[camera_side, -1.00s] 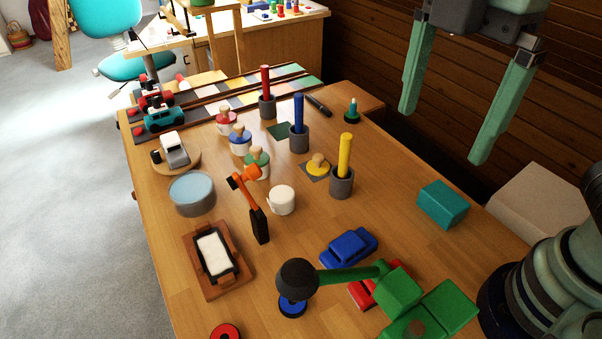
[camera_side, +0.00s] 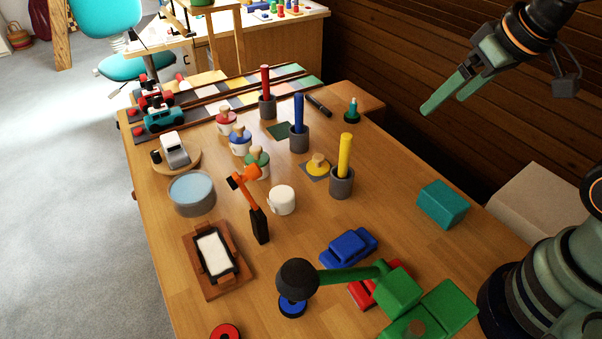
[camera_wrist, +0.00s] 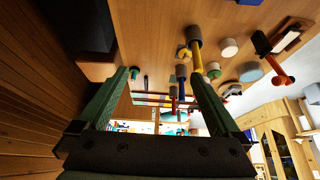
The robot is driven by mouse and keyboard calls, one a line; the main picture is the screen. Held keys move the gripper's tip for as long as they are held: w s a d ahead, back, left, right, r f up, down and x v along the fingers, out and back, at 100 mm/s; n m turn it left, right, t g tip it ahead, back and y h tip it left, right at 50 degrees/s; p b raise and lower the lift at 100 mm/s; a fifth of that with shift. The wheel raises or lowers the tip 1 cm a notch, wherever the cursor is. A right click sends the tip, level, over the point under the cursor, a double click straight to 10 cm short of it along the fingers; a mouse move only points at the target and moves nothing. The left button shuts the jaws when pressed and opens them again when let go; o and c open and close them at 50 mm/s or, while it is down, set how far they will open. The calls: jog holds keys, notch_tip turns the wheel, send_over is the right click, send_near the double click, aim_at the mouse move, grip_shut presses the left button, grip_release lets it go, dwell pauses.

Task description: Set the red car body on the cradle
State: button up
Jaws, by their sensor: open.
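The red car body (camera_side: 361,294) lies on the table at the front, partly hidden by a green mallet handle and a green block. I cannot tell for sure which thing is the cradle; a brown wooden frame (camera_side: 203,283) with a dark inner rim and a white pad lies at the front left. My gripper (camera_side: 443,105) is open and empty, high above the table's far right side, well away from the red body. Its two green fingers stand apart in the wrist view (camera_wrist: 160,78), with nothing between them.
The dark-headed mallet (camera_side: 338,276) leans over the red body, against green blocks (camera_side: 449,304). A blue car (camera_side: 348,247) lies just behind. An orange-and-black hammer (camera_side: 259,225), white cup (camera_side: 282,200) and yellow post (camera_side: 345,156) stand mid-table. A teal block (camera_side: 442,204) sits right.

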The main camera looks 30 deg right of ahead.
jog(key=shift+c, duration=0.2)
dwell(0.3)
jog(key=s+a+f+n+g, duration=0.3)
jog(key=s+a+f+n, duration=0.25)
jog(key=a+n, duration=0.35)
jog(key=s+a+f+n+g, duration=0.35)
jog(key=a+f+n, duration=0.4)
jog(key=a, duration=0.25)
jog(key=shift+n+t, duration=0.35)
jog(key=shift+t, duration=0.1)
jog(key=shift+s+d+f, duration=0.1)
jog(key=shift+s+f, duration=0.05)
jog(key=shift+f, duration=2.55)
jog(key=shift+s+d+f, duration=0.1)
jog(key=shift+f, duration=2.6)
jog(key=c, duration=1.5)
jog(key=shift+r, duration=0.25)
